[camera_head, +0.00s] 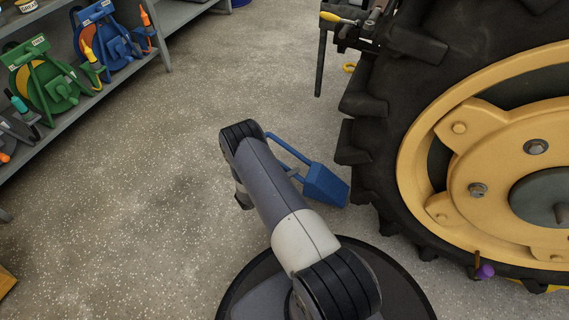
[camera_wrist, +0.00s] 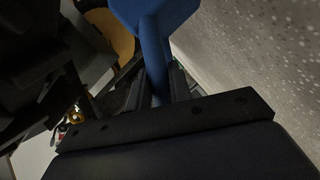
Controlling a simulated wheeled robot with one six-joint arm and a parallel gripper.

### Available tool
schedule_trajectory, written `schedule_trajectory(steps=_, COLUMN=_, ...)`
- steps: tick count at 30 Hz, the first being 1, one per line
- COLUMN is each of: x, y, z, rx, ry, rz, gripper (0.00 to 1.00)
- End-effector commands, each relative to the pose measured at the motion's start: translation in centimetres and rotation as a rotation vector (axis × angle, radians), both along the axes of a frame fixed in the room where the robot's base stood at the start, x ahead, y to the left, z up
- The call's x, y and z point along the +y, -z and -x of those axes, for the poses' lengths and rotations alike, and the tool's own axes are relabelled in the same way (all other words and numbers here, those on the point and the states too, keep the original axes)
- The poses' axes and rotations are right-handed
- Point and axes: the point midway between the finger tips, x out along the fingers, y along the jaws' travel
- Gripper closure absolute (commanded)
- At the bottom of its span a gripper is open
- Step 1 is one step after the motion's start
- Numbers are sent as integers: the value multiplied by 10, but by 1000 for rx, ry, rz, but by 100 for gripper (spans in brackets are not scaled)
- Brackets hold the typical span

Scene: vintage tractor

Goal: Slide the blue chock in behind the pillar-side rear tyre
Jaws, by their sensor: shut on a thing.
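The blue chock (camera_head: 326,186) is a wedge with a blue handle. It is low by the floor, just left of the big black tyre (camera_head: 365,150) with its yellow wheel. Whether it touches the tread or the floor I cannot tell. In the wrist view the chock's body (camera_wrist: 152,10) is at the top, past my fingers. My gripper (camera_wrist: 158,85) is shut on the blue handle. The tyre also shows dark at the left of the wrist view (camera_wrist: 40,65).
A grey shelf (camera_head: 88,98) with green and blue reels stands at the upper left. A dark stand (camera_head: 322,60) with tools on top is behind the tyre. A purple-topped item (camera_head: 485,271) is at the wheel's lower edge. The speckled floor between shelf and tyre is clear.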

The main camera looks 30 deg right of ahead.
Motion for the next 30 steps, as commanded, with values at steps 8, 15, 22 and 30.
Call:
schedule_trajectory(steps=8, x=-2, y=2, z=3, rx=-3, ry=14, rz=9, gripper=100)
schedule_trajectory(steps=15, x=-2, y=3, z=3, rx=-2, ry=12, rz=9, gripper=100)
schedule_trajectory(steps=22, x=-6, y=8, z=9, rx=-2, ry=11, rz=8, gripper=100)
schedule_trajectory(steps=30, x=-14, y=17, z=20, rx=0, ry=7, rz=8, gripper=100)
